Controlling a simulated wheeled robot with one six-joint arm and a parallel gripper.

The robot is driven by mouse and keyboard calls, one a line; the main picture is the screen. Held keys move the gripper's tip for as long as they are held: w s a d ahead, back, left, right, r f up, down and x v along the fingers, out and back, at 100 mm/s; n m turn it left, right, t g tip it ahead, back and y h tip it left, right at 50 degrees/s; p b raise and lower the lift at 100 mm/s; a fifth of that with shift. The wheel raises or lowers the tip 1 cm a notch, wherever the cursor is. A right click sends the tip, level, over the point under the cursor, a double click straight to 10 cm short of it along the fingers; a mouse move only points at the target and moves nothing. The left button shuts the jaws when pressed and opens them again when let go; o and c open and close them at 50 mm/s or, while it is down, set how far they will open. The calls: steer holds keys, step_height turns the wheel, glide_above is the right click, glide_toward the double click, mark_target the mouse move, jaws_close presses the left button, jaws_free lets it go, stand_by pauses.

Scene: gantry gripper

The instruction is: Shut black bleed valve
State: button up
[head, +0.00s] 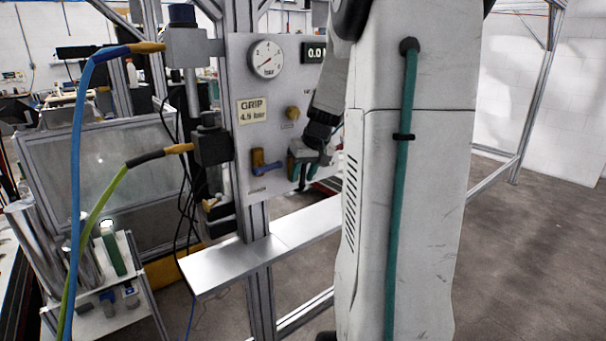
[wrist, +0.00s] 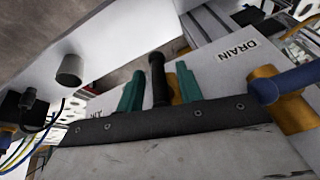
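The black bleed valve's lever (wrist: 158,82) stands between the two teal fingers of my gripper (wrist: 160,72) in the wrist view. A narrow gap shows on each side of the lever, so my gripper looks open around it, not clamped. The lever's lower end is hidden behind the dark gripper edge.
A brass knob (head: 292,113) and gauge (head: 267,59) are above. A metal shelf (head: 285,242) runs below the panel.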

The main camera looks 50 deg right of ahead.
mark_target(305, 167)
steer(key=v, duration=0.7)
steer(key=shift+s+r, duration=0.2)
steer(key=shift+r, duration=0.15)
